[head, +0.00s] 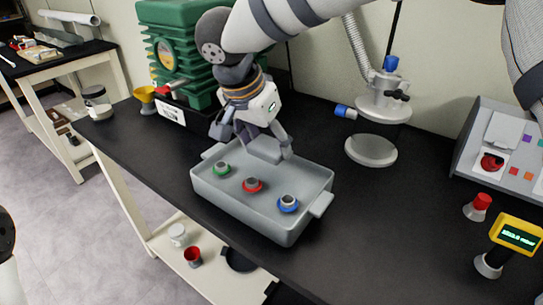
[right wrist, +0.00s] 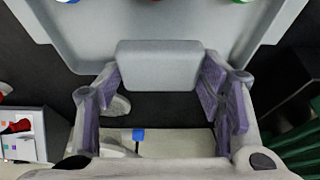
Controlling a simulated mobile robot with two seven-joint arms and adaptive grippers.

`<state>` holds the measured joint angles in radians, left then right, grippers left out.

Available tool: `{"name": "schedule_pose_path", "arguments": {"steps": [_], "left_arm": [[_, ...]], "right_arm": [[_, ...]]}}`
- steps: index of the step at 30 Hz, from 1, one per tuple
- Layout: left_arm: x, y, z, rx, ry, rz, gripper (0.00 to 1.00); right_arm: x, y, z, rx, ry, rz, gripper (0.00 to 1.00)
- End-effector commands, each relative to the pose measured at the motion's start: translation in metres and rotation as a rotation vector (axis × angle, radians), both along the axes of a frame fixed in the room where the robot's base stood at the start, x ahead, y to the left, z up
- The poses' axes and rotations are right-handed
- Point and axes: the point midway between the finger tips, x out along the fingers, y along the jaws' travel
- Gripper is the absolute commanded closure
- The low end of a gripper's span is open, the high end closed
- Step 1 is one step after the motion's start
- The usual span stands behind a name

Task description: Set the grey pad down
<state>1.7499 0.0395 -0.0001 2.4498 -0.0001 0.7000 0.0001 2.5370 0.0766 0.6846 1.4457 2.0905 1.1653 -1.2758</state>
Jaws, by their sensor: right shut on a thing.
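The grey pad (head: 264,150) is a plain block between the fingers of my right gripper (head: 256,140), at the far long side of the grey tray (head: 240,207). In the right wrist view, the pad (right wrist: 158,66) spans the gap between the two fingertips and overlaps the tray's wall. My right gripper is shut on it. I cannot tell whether the pad touches the tray. My left gripper is not in view.
A white stand with a round base (head: 371,150) is right of the tray. A control panel (head: 500,150) and yellow meter (head: 517,235) are further right.

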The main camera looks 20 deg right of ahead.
Motion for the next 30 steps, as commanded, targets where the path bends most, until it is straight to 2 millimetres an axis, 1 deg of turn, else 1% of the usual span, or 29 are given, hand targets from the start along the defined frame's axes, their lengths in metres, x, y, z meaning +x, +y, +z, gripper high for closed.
{"name": "schedule_pose_path", "arguments": {"steps": [3,6,8,19,20,21,22,23,30], "left_arm": [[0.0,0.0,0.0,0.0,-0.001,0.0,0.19],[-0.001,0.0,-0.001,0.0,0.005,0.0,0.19],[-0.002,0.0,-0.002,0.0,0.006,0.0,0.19],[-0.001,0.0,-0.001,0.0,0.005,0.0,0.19],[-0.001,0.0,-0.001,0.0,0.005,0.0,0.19],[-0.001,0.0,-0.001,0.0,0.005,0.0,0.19],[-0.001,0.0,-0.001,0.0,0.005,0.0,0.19],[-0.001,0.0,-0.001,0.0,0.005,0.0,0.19],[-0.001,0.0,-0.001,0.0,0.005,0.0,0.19]], "right_arm": [[0.002,-0.013,-0.015,-0.001,0.001,0.0,0.65],[0.003,-0.011,-0.036,-0.002,0.001,0.002,0.65],[0.003,-0.012,-0.042,-0.001,0.0,0.002,0.65],[0.003,-0.011,-0.046,0.0,-0.002,0.001,0.65],[0.003,-0.011,-0.047,0.0,-0.002,0.001,0.36],[0.003,-0.011,-0.046,0.001,-0.003,0.001,0.27],[0.003,-0.011,-0.046,0.001,-0.003,0.001,0.2],[0.003,-0.011,-0.046,0.001,-0.003,0.001,0.18],[0.003,-0.011,-0.046,0.0,-0.003,0.001,0.18]]}}
